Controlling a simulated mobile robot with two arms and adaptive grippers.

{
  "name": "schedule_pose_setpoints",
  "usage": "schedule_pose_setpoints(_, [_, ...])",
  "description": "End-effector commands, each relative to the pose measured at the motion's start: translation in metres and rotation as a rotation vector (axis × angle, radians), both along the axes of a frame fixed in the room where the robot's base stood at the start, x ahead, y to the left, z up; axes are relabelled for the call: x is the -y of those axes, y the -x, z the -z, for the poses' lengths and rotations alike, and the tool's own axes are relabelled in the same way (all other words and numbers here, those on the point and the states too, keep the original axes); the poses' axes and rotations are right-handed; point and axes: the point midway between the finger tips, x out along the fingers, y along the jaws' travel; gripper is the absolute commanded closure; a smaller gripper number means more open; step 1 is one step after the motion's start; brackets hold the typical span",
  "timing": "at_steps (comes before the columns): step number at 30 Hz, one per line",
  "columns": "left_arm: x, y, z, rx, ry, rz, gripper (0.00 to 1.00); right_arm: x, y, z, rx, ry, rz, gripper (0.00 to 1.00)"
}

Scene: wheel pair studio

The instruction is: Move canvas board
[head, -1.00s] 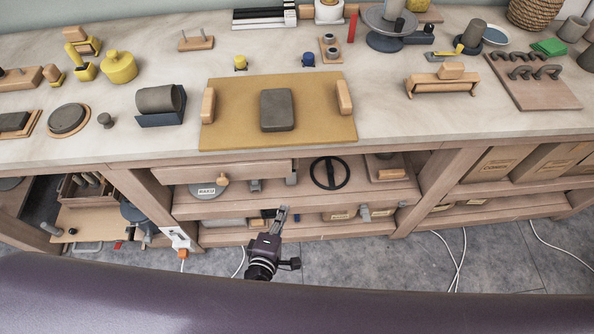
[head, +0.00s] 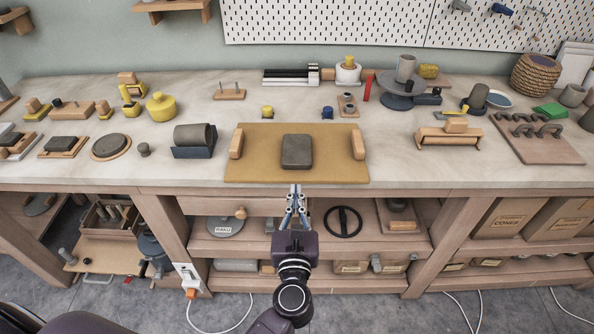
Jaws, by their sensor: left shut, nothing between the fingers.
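The canvas board (head: 255,165) is a flat tan board lying on the workbench near its front edge. It has a wooden handle on its left side (head: 236,142) and another on its right side (head: 358,144). A dark grey block (head: 297,151) rests on its middle. My left gripper (head: 296,192) is in front of the bench edge, just below the board's front edge in the picture. It points at the board, shut and empty, apart from it. My right gripper is not in view.
A grey cylinder on a blue cradle (head: 192,152) stands left of the board. A wooden-handled roller (head: 448,138) and a rack with dark handles (head: 540,148) are to the right. Small yellow and blue knobs (head: 327,112) sit behind it. Shelves under the bench hold a black ring (head: 343,222).

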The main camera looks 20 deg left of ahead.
Motion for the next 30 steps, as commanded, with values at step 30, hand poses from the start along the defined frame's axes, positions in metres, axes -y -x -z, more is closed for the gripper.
schedule_pose_setpoints(30, [-0.025, -0.085, 0.003, 0.002, 0.000, -0.002, 1.00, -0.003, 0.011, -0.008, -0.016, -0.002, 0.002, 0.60])
